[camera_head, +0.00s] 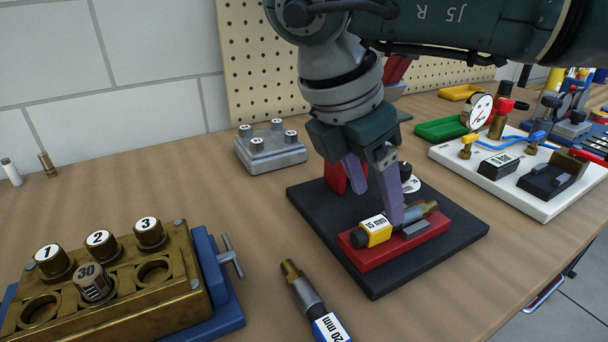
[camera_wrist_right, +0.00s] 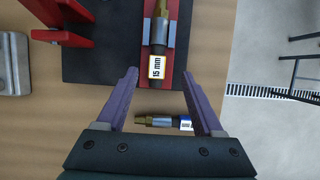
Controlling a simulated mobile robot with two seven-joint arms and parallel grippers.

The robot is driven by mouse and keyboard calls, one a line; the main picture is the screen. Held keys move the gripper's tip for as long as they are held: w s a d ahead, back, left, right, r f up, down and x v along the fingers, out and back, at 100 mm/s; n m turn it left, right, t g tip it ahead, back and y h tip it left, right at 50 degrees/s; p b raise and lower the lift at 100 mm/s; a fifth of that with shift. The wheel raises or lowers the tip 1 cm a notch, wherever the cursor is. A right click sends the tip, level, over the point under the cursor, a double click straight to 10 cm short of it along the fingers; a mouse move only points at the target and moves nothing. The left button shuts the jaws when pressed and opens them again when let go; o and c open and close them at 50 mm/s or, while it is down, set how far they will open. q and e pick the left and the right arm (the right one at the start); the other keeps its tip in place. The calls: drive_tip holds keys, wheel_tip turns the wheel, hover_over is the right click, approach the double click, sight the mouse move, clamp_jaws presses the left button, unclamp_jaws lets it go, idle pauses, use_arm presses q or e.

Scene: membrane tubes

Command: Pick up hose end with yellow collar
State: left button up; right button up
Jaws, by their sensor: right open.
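The hose end with the yellow collar (camera_head: 376,230), labelled 15 mm, lies in a red cradle (camera_head: 420,241) on a black base plate (camera_head: 376,288). My right gripper (camera_head: 377,207) is open above the cradle, one purple finger overlapping the hose end in the head view. In the right wrist view, the yellow collar (camera_wrist_right: 156,66) appears between and slightly ahead of the open fingertips (camera_wrist_right: 160,74), with nothing held. The exact height gap is hard to tell. My left gripper is not in view.
A blue-collared hose end (camera_head: 316,306) marked 20 mm lies on the table in front. A brass block (camera_head: 185,292) with numbered plugs stands left, a grey block (camera_head: 270,158) behind. A white board (camera_head: 541,204) with gauge and fittings is right.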

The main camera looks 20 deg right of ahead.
sight(380, 221)
drive_tip(key=x, duration=0.6)
drive_tip(key=shift+w, duration=0.2)
drive_tip(key=shift+c, duration=0.3)
clamp_jaws()
